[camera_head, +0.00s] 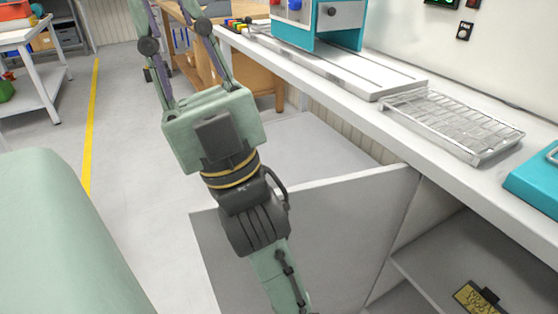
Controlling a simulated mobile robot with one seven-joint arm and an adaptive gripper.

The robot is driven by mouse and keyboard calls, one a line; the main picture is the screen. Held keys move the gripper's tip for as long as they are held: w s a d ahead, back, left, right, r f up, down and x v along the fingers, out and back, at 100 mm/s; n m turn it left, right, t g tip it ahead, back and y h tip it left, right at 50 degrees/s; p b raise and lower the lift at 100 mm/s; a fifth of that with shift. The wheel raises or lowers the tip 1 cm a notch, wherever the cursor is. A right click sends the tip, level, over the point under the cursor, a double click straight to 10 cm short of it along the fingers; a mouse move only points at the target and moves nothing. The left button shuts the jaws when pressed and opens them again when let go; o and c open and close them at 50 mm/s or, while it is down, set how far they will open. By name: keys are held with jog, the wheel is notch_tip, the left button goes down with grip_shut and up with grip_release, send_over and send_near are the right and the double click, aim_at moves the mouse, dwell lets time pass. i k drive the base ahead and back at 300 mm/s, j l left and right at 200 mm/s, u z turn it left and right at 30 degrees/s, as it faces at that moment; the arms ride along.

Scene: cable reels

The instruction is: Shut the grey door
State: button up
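The grey door (345,225) is a flat light-grey panel below the white workbench. It stands open, jutting out from the cabinet (440,255), whose shelved inside shows at the lower right. My gripper (178,38) is in the upper left, pointing away from me. Its two green fingers are apart where they leave the top edge, and their tips are out of view. Its wrist and my arm pass in front of the door's left part and hide some of it. Contact between arm and door cannot be told.
On the white workbench (375,125) are a teal machine (318,28), a wire rack (455,122) and a teal object (537,180). A yellow-labelled item (478,298) sits in the cabinet. Open floor (125,170) with a yellow line lies left; a white table (28,60) stands beyond.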

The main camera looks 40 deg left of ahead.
aim_at(344, 228)
jog(key=u, duration=0.9)
jog(key=j+u, duration=0.1)
jog(key=u, duration=1.7)
jog(key=i+u, duration=0.1)
jog(key=u, duration=0.35)
jog(key=i+j+z, duration=0.1)
jog(key=i+z, duration=0.15)
jog(key=i, duration=0.35)
jog(key=i+j+z, duration=0.2)
jog(key=i, duration=0.4)
jog(key=i+l+z, duration=0.15)
jog(key=i+z, duration=0.9)
jog(key=z, duration=0.15)
jog(key=i+z, duration=0.15)
jog(key=z, duration=2.85)
jog(key=k+j+z, duration=0.3)
jog(key=k+j, duration=0.6)
jog(key=j, duration=0.1)
